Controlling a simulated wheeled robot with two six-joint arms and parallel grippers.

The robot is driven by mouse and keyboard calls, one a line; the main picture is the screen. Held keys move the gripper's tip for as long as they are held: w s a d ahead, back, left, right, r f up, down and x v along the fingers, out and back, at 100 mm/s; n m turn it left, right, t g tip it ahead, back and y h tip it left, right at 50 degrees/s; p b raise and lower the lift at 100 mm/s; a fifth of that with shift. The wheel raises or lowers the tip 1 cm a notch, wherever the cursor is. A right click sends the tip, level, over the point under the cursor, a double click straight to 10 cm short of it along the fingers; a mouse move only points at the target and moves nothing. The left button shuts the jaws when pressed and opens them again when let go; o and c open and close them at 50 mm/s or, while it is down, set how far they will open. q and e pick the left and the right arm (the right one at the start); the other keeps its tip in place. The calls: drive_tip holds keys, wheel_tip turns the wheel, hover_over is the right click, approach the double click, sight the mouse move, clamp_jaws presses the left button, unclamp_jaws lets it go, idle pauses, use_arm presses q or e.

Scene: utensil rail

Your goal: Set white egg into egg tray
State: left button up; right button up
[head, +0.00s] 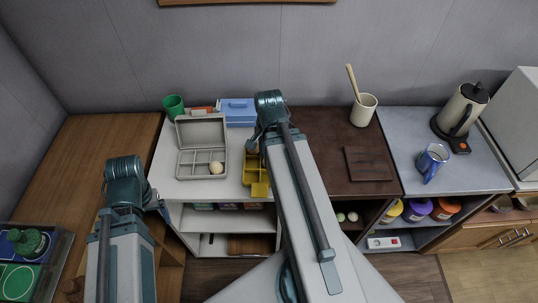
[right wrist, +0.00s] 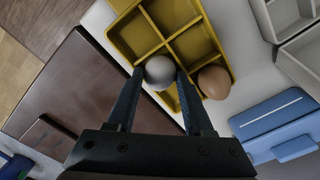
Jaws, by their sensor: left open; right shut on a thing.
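The white egg (right wrist: 159,70) is between the fingers of my right gripper (right wrist: 159,76), which is shut on it. In the right wrist view the egg overlaps a compartment of the yellow egg tray (right wrist: 192,45); I cannot tell whether it touches the tray. A brown egg (right wrist: 214,82) sits in a neighbouring compartment. In the head view the tray (head: 260,189) is on the white counter, partly hidden by my right arm, which also hides the white egg. My left gripper (head: 161,203) is open and empty, near the front left edge of the counter.
An open grey compartment box (head: 201,132) with a pale round thing (head: 216,168) is left of the tray. Behind are a green cup (head: 174,107) and a blue box (head: 238,113). A dark board (head: 368,164) lies right of my right arm.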

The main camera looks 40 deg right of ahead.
drive_tip(key=o, duration=0.8)
drive_tip(key=shift+r, duration=0.1)
wheel_tip(320, 180, up, 14)
drive_tip(key=p, duration=1.3)
drive_tip(key=shift+p, duration=0.4)
drive_tip(key=shift+f, duration=0.3)
wheel_tip(320, 180, down, 13)
drive_tip(key=b, duration=1.3)
drive_tip(key=shift+f+b, duration=0.15)
drive_tip(key=shift+b, duration=0.15)
